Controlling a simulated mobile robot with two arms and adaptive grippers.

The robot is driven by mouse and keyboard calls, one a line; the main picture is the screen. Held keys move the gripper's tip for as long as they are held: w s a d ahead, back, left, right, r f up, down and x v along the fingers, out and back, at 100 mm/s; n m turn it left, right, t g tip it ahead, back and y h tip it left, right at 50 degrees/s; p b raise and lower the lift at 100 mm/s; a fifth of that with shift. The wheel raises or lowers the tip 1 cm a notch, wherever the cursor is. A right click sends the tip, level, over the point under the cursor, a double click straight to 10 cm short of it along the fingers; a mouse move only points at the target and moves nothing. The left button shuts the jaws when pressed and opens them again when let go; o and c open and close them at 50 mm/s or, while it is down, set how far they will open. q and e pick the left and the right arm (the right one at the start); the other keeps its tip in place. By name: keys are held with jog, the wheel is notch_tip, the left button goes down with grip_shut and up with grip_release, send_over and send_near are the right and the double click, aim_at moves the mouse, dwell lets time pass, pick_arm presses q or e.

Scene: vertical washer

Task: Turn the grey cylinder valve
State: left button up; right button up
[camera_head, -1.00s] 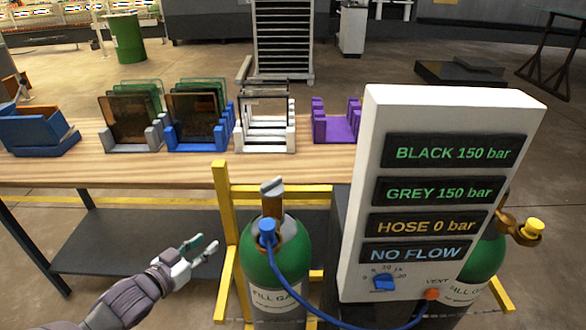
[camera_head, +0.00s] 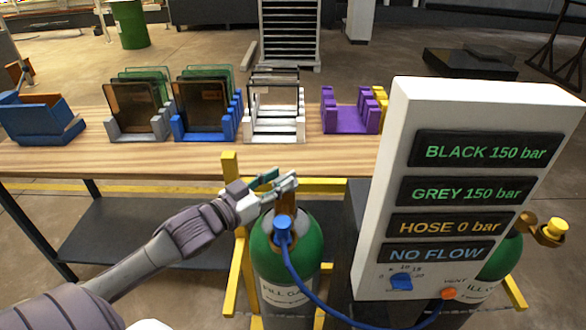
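A green cylinder (camera_head: 290,262) with a white label stands in front of the table, with a brass valve body (camera_head: 288,206) on top. A blue hose connector (camera_head: 283,228) is fitted on its front. My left gripper (camera_head: 281,183) is at the top of this valve, with its fingers over the place of the grey handle. The fingers hide the handle, so I cannot tell whether they grip it. The white panel (camera_head: 400,110) reads BLACK 150 bar, GREY 150 bar, HOSE 0 bar, NO FLOW. My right gripper is not in view.
A second green cylinder (camera_head: 502,262) with a yellow-capped brass fitting (camera_head: 553,229) is partly behind the panel. The panel carries a blue knob (camera_head: 401,282) and an orange vent button (camera_head: 449,293). A yellow frame (camera_head: 240,255) surrounds the near cylinder. Racks stand on the wooden table (camera_head: 200,160).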

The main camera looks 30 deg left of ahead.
aim_at(293, 171)
pick_arm(q)
jog(key=shift+p+x, duration=0.35)
jog(key=shift+x, duration=2.15)
jog(key=shift+c, duration=0.3)
grip_shut()
